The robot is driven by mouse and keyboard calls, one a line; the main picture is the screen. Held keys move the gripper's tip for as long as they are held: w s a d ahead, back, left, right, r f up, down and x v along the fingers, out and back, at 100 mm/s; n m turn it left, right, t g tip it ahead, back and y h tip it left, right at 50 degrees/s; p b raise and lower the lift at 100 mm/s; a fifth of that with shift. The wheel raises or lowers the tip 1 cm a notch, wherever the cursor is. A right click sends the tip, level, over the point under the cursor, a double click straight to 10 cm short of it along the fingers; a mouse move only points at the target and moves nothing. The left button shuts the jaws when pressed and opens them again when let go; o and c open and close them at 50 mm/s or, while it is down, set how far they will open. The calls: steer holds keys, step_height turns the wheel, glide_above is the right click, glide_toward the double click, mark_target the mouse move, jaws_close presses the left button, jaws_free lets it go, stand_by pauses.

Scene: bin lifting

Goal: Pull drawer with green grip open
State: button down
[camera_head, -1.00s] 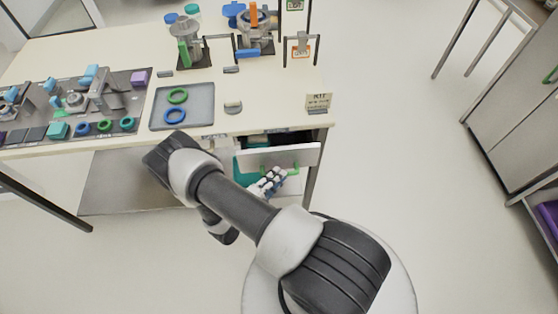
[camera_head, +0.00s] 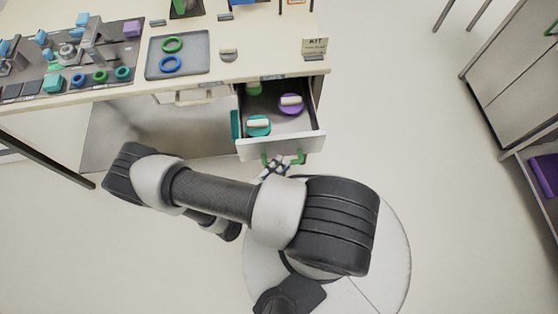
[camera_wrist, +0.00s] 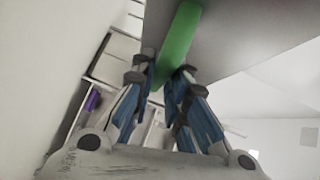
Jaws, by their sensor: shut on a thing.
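The drawer (camera_head: 284,148) under the right end of the table stands pulled out, with its inside showing. Its green grip (camera_head: 298,158) is on the front face. My gripper (camera_head: 274,166) is at the left part of the grip, partly hidden by my arm. In the wrist view my gripper (camera_wrist: 165,82) has its fingers on both sides of the green grip (camera_wrist: 178,45), shut on it. Inside the drawer lie a purple round item (camera_head: 291,104), a teal round item (camera_head: 258,125) and a green item (camera_head: 254,89), each with a pale bar on top where visible.
The table (camera_head: 270,52) above holds a grey tray (camera_head: 178,52) with a green and a blue ring, and a dark board (camera_head: 70,62) with several parts. Another drawer front (camera_head: 195,97) sits to the left, shut. A grey cabinet (camera_head: 515,85) stands far right. The floor between is clear.

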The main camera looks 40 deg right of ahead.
steer(key=c, duration=1.6)
jaws_free()
steer(key=shift+o, duration=0.2)
steer(key=shift+a, duration=0.1)
steer(key=v, duration=1.1)
steer(key=shift+a, duration=0.4)
steer(key=shift+s+r, duration=0.1)
